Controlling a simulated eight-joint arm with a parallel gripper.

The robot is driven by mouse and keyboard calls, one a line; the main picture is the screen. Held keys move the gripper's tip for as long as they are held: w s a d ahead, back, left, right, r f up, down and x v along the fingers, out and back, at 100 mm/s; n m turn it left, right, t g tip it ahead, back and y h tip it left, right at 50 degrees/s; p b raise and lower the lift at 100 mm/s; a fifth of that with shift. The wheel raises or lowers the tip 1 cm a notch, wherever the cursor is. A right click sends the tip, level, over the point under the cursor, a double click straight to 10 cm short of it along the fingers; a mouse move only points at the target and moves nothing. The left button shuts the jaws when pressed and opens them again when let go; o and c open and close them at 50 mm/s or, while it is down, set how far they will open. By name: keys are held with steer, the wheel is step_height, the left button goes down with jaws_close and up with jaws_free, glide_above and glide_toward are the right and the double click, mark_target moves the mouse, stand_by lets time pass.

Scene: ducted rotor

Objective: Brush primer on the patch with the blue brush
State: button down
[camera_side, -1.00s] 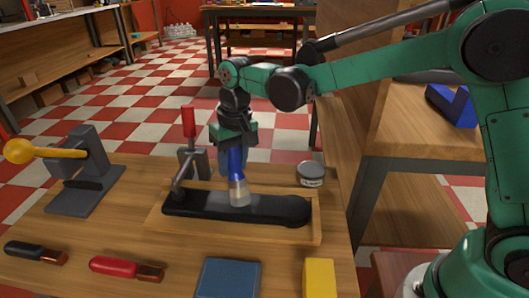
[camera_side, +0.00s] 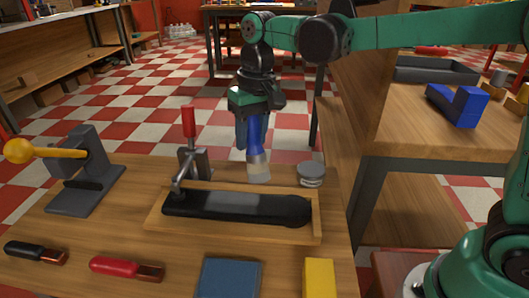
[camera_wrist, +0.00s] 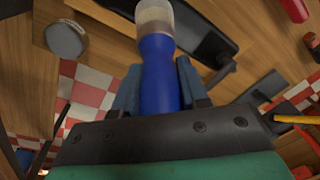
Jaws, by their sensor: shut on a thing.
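My gripper (camera_side: 250,132) is shut on the blue brush (camera_side: 257,140). It holds the brush upright, slightly tilted, with the pale bristles down and apart from the black part below. In the wrist view the blue brush (camera_wrist: 157,75) sits between the fingers. The patch (camera_side: 235,203) is a grey area on the long black part (camera_side: 190,203), which lies in a wooden tray (camera_side: 240,237). The brush is behind and above the patch's right end. A small grey tin (camera_side: 311,172) stands right of the brush; it also shows in the wrist view (camera_wrist: 66,40).
A red-handled clamp (camera_side: 189,125) stands at the tray's back left. A yellow-handled press (camera_side: 85,180) is at far left. Black-handled (camera_side: 30,251) and red-handled (camera_side: 125,268) tools, a blue block (camera_side: 230,278) and a yellow block (camera_side: 319,278) lie along the front.

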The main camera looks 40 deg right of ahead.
steer(key=shift+r, duration=1.05)
steer(key=shift+s+a+f, duration=0.4)
steer(key=shift+s+a, duration=0.05)
steer(key=shift+s, duration=0.05)
